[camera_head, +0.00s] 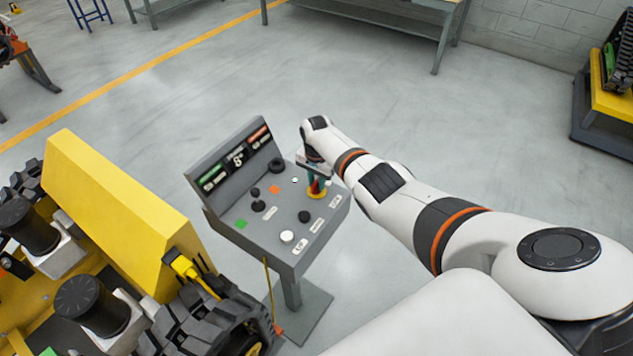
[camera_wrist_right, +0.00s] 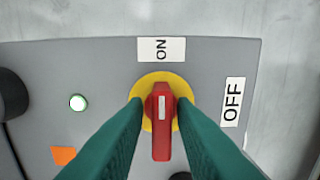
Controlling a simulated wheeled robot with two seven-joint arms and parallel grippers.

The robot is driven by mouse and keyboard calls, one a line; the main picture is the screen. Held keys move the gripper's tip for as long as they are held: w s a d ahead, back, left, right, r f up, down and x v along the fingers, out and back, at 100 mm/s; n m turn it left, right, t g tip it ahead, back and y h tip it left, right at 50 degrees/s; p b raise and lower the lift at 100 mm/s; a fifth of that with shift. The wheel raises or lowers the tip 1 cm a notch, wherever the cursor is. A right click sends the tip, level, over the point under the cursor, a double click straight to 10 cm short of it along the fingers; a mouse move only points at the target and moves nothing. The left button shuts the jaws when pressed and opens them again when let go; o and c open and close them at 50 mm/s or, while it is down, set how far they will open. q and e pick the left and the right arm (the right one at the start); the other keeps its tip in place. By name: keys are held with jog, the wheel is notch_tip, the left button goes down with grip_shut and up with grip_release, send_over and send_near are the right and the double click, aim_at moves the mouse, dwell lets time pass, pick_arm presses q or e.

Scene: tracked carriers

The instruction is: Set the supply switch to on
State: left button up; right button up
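The supply switch is a red knob on a yellow round base, on the sloping grey control panel (camera_head: 260,220). In the right wrist view the red knob (camera_wrist_right: 161,140) lies upright in the picture, its white mark near the upper end, in line with the ON label (camera_wrist_right: 161,49). The OFF label (camera_wrist_right: 232,101) is to the right. My right gripper (camera_wrist_right: 160,103) has its green fingers on both sides of the knob, very close to it; I cannot tell whether they touch. In the head view it reaches down over the yellow base (camera_head: 317,193). My left gripper is not in view.
A pale round lamp (camera_wrist_right: 77,102) and an orange square (camera_wrist_right: 64,155) are left of the switch. Black knobs and a white button (camera_head: 287,237) share the panel. A yellow tracked carrier (camera_head: 120,210) stands close on the left. Floor behind the panel is clear.

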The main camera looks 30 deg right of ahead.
aim_at(317, 181)
jog(key=shift+o, duration=0.6)
jog(key=shift+f, duration=0.1)
jog(key=shift+r, duration=0.25)
notch_tip(317, 181, up, 2)
jog(key=shift+r+p, duration=0.2)
jog(key=shift+p, duration=0.35)
notch_tip(317, 181, up, 9)
jog(key=b, duration=0.1)
jog(key=shift+s, duration=0.1)
